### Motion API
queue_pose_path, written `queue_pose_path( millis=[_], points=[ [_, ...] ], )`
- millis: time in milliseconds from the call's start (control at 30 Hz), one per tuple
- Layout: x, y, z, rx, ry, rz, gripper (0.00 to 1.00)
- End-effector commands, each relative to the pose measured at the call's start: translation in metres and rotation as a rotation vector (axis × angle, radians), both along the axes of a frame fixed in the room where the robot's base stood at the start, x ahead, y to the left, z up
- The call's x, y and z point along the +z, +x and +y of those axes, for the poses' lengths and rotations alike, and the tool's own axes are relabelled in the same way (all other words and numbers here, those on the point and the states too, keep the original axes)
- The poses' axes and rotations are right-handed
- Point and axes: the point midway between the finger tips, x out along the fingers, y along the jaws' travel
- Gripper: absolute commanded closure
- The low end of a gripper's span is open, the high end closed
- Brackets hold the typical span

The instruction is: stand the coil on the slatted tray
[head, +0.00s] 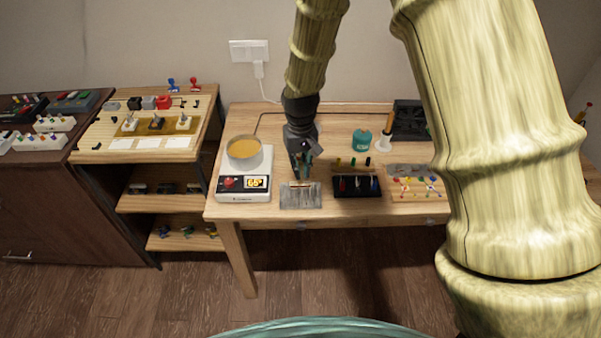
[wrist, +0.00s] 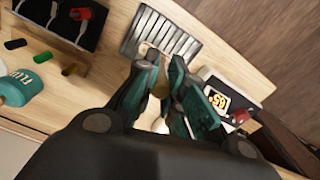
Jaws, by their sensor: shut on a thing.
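The slatted tray (head: 301,197) is a grey ribbed plate near the front edge of the bench; it also shows in the wrist view (wrist: 183,45). My gripper (head: 301,172) points down at the tray's back edge. In the wrist view my gripper (wrist: 163,62) has its fingers close together on a small, pale tan piece, the coil (wrist: 146,48), mostly hidden by the fingers. I cannot tell whether the coil touches the slats or how upright it is.
Left of the tray is a white heater (head: 243,188) with a pot (head: 244,152). Close on its right is a black holder (head: 357,186) with coloured pieces. Bare wood lies around the tray.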

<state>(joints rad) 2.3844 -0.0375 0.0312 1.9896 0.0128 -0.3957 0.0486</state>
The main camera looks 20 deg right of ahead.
Motion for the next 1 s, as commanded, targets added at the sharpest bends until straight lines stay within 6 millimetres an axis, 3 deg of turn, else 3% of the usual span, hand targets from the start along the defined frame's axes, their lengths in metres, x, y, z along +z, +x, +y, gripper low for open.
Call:
queue_pose_path(
  millis=[333,733,767,867,1000],
  points=[
    [-0.030,-0.001,0.000,0.000,-0.001,0.002,1.00],
    [-0.035,-0.001,0.000,0.000,0.000,0.001,1.00],
    [-0.035,-0.001,0.000,0.000,-0.001,0.001,0.87],
    [-0.034,-0.001,0.000,0.000,-0.001,0.001,0.68],
    [-0.034,-0.001,0.000,0.000,0.000,0.001,0.67]
  ],
)
